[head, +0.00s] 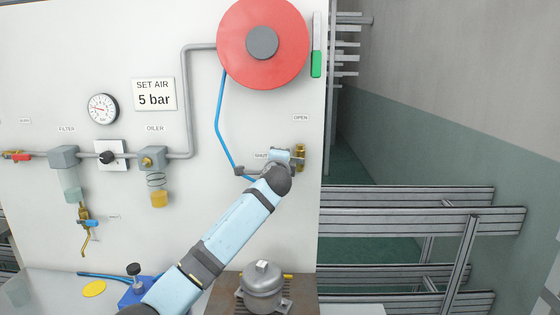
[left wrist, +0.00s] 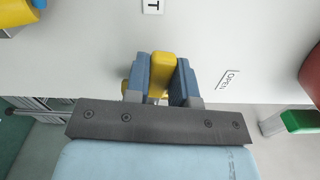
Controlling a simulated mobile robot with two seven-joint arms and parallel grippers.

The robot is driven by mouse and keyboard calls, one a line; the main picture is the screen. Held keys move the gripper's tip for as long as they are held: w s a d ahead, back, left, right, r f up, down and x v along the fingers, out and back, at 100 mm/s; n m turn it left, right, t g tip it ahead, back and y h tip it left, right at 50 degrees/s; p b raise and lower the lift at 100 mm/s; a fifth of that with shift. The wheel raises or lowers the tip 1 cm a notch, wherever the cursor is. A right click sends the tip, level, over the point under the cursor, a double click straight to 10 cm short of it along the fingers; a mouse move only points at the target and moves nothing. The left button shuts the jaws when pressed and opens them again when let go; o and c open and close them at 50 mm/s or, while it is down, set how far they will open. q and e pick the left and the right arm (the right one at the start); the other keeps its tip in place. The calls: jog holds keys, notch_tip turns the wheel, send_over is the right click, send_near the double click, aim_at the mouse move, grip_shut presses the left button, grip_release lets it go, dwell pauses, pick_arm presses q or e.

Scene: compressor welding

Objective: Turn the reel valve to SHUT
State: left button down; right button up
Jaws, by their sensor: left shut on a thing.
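The reel valve (head: 300,157) is a brass body on the white panel, below the red hose reel. An OPEN label (head: 301,118) is above it and a SHUT label (head: 260,156) is to its left, partly covered. My left gripper (head: 283,156) is at the valve in the head view, with my wrist hiding part of it. In the left wrist view its blue fingers (left wrist: 161,80) are shut on the yellow valve handle (left wrist: 160,70). The OPEN label is to the right of the fingers there. The handle's exact angle is hard to tell. My right gripper is not in view.
The red reel (head: 285,70) and a blue hose (head: 217,110) are above and left of the valve. A filter (head: 64,157) and oiler (head: 152,158) line the pipe at left. Metal racks (head: 420,215) are at right.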

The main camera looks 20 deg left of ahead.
pick_arm(q)
jog(key=shift+f+n+b, duration=0.3)
jog(key=shift+f+n, duration=0.15)
jog(key=shift+n, duration=0.25)
jog(key=c, duration=1)
grip_release()
jog(key=shift+o, duration=0.2)
jog(key=b+v, duration=0.1)
jog(key=v, duration=1.2)
jog(key=shift+s+b, duration=0.35)
jog(key=shift+s, duration=0.05)
jog(key=shift+d, duration=0.1)
